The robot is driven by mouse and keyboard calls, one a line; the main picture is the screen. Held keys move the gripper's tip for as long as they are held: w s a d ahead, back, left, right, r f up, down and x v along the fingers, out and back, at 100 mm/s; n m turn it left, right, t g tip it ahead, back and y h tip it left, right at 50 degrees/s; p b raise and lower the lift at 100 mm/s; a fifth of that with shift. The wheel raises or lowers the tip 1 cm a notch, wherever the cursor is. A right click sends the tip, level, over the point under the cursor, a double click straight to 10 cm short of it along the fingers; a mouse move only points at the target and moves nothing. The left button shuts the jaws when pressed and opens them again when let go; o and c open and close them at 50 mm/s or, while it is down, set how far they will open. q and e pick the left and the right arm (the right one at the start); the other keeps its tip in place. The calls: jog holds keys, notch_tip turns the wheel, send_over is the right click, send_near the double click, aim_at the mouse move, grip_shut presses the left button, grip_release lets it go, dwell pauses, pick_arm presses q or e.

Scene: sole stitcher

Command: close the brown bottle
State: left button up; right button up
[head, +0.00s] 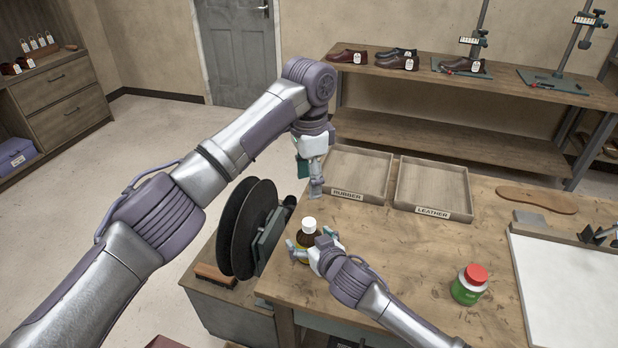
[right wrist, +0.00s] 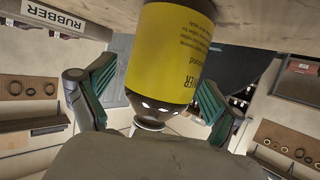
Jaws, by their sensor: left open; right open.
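The brown bottle (head: 309,238) stands upright near the table's left edge, with a white cap (head: 309,224) at its top. I cannot tell how tightly the cap sits. My right gripper (head: 305,246) is open around the bottle's body. In the right wrist view, which is upside down, the bottle's yellow label (right wrist: 165,50) shows between the two green-padded fingers (right wrist: 152,98), with a gap at the left finger. The cap is mostly hidden there. My left gripper (head: 315,178) is open and points down above the bottle, apart from the cap.
A black grinding wheel (head: 245,228) stands left of the bottle. Trays marked RUBBER (head: 372,163) and LEATHER (head: 452,182) lie behind it. The table between is clear.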

jog(key=v, duration=1.2)
jog(key=shift+d, duration=0.1)
jog(key=shift+f, duration=0.1)
